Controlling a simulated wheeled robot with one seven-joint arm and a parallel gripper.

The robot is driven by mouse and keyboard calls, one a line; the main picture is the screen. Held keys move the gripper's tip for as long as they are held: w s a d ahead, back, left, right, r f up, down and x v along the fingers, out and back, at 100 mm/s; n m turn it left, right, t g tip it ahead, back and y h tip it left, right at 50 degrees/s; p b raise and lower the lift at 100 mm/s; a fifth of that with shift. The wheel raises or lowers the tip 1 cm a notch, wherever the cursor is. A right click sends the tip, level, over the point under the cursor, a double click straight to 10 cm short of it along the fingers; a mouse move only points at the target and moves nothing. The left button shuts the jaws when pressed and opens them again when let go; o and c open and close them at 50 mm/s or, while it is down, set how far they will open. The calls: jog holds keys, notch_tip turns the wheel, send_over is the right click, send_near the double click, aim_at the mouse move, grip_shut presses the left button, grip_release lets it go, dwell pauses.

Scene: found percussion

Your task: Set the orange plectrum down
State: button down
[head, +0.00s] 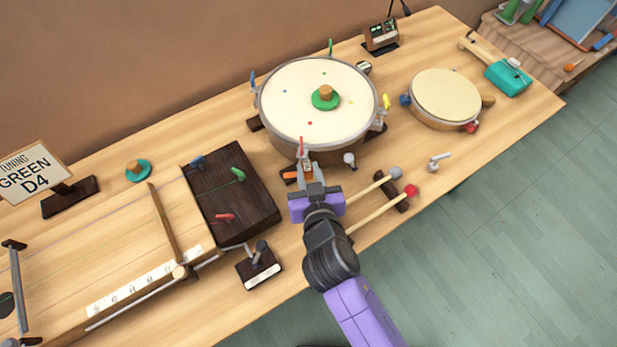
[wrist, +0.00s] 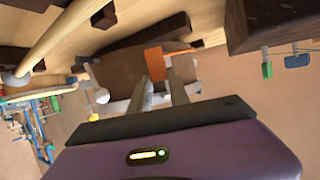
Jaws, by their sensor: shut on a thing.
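The orange plectrum (head: 291,176) is a small flat piece between the fingertips of my gripper (head: 306,170). In the wrist view the plectrum (wrist: 154,62) shows at the ends of the two grey fingers (wrist: 161,82), sticking out to one side. My gripper is shut on it, just in front of the large drum (head: 318,138) and to the right of the dark wooden block (head: 234,205). The fingers hide part of the plectrum, and I cannot tell how high above the table it is.
Two mallets (head: 369,187) rest on a dark stand to the right of my gripper. Colored pegs (head: 238,174) lie on the dark block. A small drum (head: 445,97) stands further right. A black stand (head: 259,268) is at the front edge. Bare table (head: 395,150) lies right of the large drum.

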aim_at(308, 179)
jog(key=shift+f, duration=2.1)
jog(key=shift+f+b, duration=0.25)
jog(key=shift+b, duration=0.15)
jog(key=c, duration=1.2)
grip_release()
jog(key=shift+r, duration=0.1)
jog(key=shift+c, duration=0.2)
jog(key=shift+r, duration=0.15)
jog(key=v, duration=1.2)
jog(key=shift+b, duration=0.45)
